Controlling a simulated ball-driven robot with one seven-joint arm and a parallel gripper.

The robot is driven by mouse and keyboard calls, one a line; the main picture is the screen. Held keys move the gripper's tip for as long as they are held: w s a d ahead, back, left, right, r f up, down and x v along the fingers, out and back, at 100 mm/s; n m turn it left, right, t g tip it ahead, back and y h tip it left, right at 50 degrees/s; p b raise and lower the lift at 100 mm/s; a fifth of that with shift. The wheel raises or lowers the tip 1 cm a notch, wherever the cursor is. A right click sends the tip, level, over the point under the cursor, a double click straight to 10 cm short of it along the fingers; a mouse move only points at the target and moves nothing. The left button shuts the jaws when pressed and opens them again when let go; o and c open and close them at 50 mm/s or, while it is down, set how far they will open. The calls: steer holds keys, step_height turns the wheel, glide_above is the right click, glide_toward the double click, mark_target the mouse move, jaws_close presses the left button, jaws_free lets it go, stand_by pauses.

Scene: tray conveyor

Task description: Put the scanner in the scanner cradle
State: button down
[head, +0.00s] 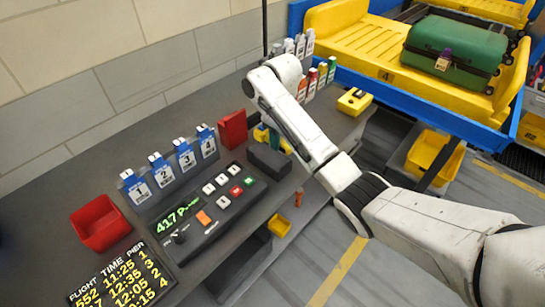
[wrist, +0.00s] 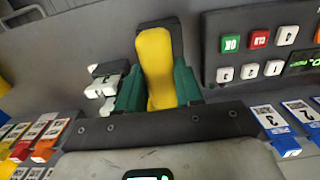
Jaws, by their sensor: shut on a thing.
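The scanner (wrist: 155,68) is yellow and shows upright in the middle of the wrist view, with dark material around its far end. My gripper (wrist: 158,92) is shut on it, with green fingers on both sides. In the head view the gripper (head: 274,137) is low over the counter, partly behind my arm, with a bit of yellow showing. A black block (head: 269,160), which looks like the scanner cradle, stands right beside it, by the control panel's far end. I cannot tell whether the scanner touches the block.
A control panel (head: 205,208) with keys and a red holder (head: 233,129) stand close by. Numbered tag stacks (head: 160,168), a red bin (head: 100,222) and a yellow box (head: 354,101) are on the counter. A yellow tray (head: 345,40) carries a green suitcase (head: 455,52).

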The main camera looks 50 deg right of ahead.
mark_target(273, 157)
steer(key=w+f, duration=0.3)
steer(key=shift+a+f, duration=0.15)
steer(key=shift+f+p, duration=0.5)
steer(key=shift+f, duration=1)
steer(key=shift+s+f, duration=0.1)
steer(key=shift+f, duration=0.05)
steer(key=c, duration=0.7)
jaws_free()
steer(key=shift+c, duration=0.2)
